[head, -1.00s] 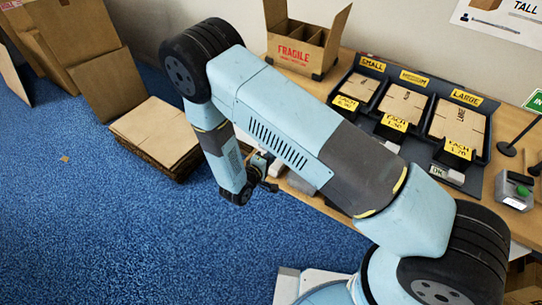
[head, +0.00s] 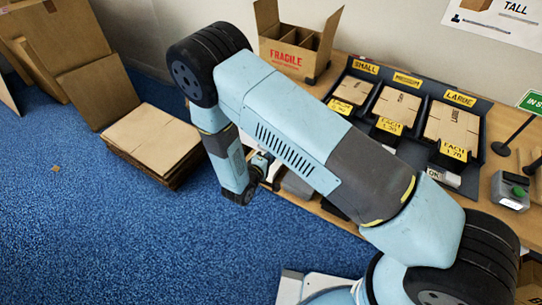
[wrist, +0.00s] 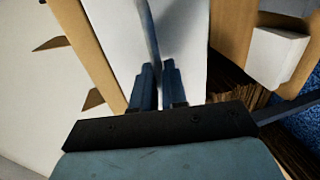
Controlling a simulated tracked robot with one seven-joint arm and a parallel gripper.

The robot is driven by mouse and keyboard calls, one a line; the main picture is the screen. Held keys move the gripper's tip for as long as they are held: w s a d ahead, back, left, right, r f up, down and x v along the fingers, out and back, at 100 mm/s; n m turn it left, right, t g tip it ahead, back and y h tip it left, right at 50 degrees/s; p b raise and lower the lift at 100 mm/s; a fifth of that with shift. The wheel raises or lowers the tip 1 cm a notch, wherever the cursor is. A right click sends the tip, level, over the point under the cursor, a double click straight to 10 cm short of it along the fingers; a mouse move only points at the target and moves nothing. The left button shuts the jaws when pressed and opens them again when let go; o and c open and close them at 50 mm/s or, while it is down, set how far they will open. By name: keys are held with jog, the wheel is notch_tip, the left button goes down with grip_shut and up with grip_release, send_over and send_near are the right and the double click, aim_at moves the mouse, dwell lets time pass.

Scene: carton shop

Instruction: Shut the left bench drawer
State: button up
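My gripper (head: 262,166) is low at the front left edge of the bench in the head view, partly hidden by my arm. In the wrist view its two blue fingers (wrist: 158,84) are close together, with a thin curved grey bar between or just beyond them. It may be a handle; I cannot tell whether they touch it. A pale panel (wrist: 192,48) with wood on both sides lies behind the fingers, possibly the left bench drawer. In the head view my arm hides most of that drawer area, so how far it stands out cannot be told.
The wooden bench (head: 342,60) holds a FRAGILE carton (head: 290,58), a black rack (head: 483,130) of flat cartons and a grey device (head: 510,190). Stacked flat cardboard (head: 152,138) lies on the blue carpet to the left. Open carpet (head: 130,240) fills the lower left.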

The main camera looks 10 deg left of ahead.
jog(key=shift+o, duration=0.8)
jog(key=shift+w+d+f, duration=0.1)
jog(key=shift+w, duration=0.1)
jog(key=shift+o, duration=1.2)
jog(key=shift+s, duration=0.15)
jog(key=v, duration=1.3)
jog(key=shift+s, duration=0.35)
jog(key=shift+w, duration=0.1)
